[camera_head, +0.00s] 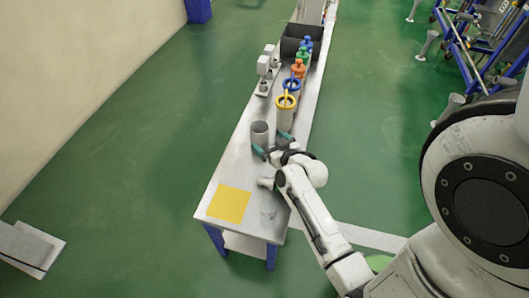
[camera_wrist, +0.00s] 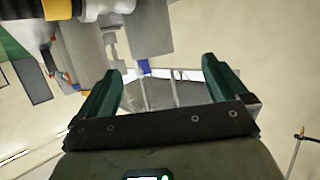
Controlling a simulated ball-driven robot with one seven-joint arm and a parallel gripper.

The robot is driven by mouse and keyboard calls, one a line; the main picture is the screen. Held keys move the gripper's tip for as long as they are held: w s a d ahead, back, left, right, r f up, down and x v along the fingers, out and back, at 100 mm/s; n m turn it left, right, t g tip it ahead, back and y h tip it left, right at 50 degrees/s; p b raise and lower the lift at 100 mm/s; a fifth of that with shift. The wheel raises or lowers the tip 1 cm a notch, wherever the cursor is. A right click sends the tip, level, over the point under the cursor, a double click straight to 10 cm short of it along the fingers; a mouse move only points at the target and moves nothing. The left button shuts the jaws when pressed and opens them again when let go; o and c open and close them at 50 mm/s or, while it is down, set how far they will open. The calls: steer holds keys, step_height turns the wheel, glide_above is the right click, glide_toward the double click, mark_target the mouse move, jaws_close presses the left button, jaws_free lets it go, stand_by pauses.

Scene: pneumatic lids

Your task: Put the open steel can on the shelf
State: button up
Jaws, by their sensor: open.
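The open steel can (camera_head: 260,136) is a grey open-topped cylinder standing upright on the long narrow table (camera_head: 225,174). My gripper (camera_head: 272,144) is open, with its two dark green fingers spread at the near right side of the can. Whether they touch it I cannot tell. In the wrist view my gripper (camera_wrist: 160,88) shows both fingers apart, with no object clearly held between them. A pale board (camera_head: 244,243) shows low under the near end of the table; I cannot tell whether it is the shelf.
A yellow square (camera_head: 229,204) lies on the near table end. Beyond the can stand a can with a yellow ring (camera_head: 286,103), a blue-ringed one (camera_head: 291,85), several coloured lidded items, a dark bin (camera_head: 296,47) and small grey devices (camera_head: 264,66).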

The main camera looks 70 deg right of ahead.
mark_target(256, 125)
steer(key=shift+m+h, duration=0.3)
steer(key=shift+h, duration=0.1)
steer(key=shift+s+d+x, duration=0.1)
steer(key=shift+s+x, duration=0.05)
steer(key=shift+x, duration=1.6)
steer(key=shift+s+d+x, duration=0.1)
steer(key=shift+d+x, duration=0.05)
steer(key=shift+x, duration=1.6)
steer(key=shift+s+d+x, duration=0.1)
steer(key=shift+s+x, duration=0.05)
steer(key=shift+x, duration=1.6)
steer(key=shift+f, duration=0.2)
steer(key=c, duration=1)
steer(key=shift+c, duration=0.8)
steer(key=shift+r, duration=0.15)
